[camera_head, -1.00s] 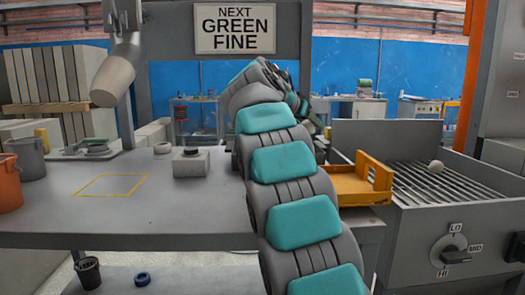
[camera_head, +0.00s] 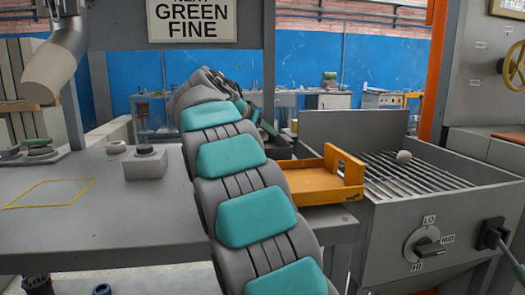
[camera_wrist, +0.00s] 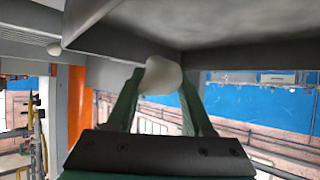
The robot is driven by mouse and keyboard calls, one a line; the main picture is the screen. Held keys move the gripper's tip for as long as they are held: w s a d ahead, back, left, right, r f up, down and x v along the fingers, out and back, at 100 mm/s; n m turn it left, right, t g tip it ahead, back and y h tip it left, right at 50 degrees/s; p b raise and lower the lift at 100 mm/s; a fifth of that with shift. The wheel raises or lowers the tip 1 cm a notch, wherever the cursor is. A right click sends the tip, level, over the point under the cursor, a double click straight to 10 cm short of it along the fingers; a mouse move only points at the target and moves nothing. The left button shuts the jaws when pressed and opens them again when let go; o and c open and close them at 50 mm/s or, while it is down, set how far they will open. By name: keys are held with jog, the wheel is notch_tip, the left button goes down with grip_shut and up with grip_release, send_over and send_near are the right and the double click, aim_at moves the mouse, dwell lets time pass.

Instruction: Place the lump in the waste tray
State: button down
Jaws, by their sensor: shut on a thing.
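A pale rounded lump (camera_wrist: 161,76) sits between the green fingertips of my gripper (camera_wrist: 160,88) in the wrist view, and the gripper is shut on it. A similar pale lump (camera_head: 403,156) rests on the slatted grate (camera_head: 385,180) at the right.
The grey bench (camera_head: 110,215) has a yellow outlined rectangle (camera_head: 50,193) and a small grey block (camera_head: 146,165). The grate unit has a LO/MID/HI dial (camera_head: 425,245). A grey upright panel (camera_head: 350,130) stands behind the grate. An orange post (camera_head: 434,70) rises beyond.

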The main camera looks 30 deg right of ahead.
jog(key=shift+f+b, duration=1)
jog(key=shift+f, duration=1.15)
jog(key=shift+f, duration=0.15)
jog(key=shift+c, duration=1.4)
grip_release()
jog(key=shift+r, duration=0.25)
jog(key=b+v, duration=0.1)
jog(key=v, duration=1.1)
jog(key=shift+a+f, duration=0.1)
